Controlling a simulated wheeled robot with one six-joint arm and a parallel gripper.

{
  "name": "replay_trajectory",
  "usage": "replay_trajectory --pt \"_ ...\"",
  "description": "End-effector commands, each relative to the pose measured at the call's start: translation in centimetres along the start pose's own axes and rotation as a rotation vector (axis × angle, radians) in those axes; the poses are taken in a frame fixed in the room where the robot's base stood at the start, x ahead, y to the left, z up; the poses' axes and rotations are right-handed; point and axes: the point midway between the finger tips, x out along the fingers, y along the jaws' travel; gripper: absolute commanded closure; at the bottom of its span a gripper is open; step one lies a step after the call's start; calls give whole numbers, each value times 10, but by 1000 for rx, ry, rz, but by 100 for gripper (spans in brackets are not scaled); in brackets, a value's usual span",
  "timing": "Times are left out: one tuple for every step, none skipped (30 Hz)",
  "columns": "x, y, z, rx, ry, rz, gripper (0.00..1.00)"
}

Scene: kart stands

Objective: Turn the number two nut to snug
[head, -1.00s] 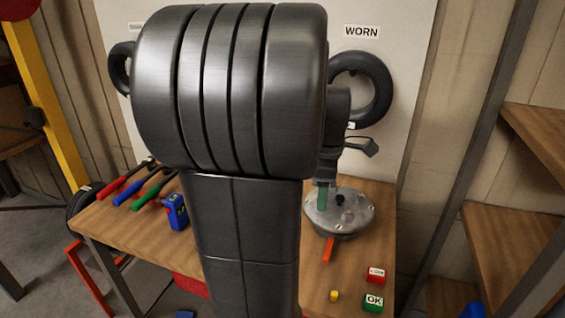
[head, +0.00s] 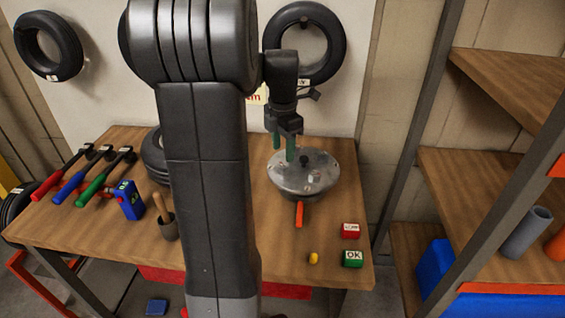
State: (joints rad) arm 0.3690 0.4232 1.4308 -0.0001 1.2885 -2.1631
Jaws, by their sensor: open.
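A round metal hub plate (head: 304,173) lies on the wooden bench, with a dark knob at its centre and small nuts around it. An orange handle (head: 299,214) sticks out from its front edge. I cannot read any nut numbers, so I cannot tell which is number two. My gripper (head: 283,148) is above the back left part of the hub, pointing down. Its two green fingers are apart, with nothing visible between them. I cannot tell whether a fingertip touches the hub.
Red, blue and green-handled tools (head: 88,178) lie at the bench's left, near a blue device (head: 129,200) and a brush in a cup (head: 167,225). A red block (head: 350,231), a green OK block (head: 353,259) and a yellow piece (head: 314,258) sit front right. Shelves (head: 475,190) stand right.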

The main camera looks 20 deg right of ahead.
Motion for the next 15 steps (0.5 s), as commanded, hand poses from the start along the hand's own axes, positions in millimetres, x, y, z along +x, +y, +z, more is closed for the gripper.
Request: replay_trajectory --pt "12 0 0 0 3 -4 51" --pt "17 0 0 0 2 -3 51" --pt "24 0 0 0 3 -4 51" --pt "29 0 0 0 2 -3 51" --pt "33 0 0 0 1 -2 51" --pt "38 0 0 0 1 -2 51" --pt "42 0 0 0 1 -2 51" --pt "45 0 0 0 2 -2 51" --pt "48 0 0 0 1 -2 51" --pt "50 0 0 0 0 -1 51" --pt "52 0 0 0 0 0 51" --pt "53 0 0 0 0 0 51" --pt "54 0 0 0 0 0 51" --pt "54 0 0 0 0 0 51" --pt "55 0 0 0 0 0 51"
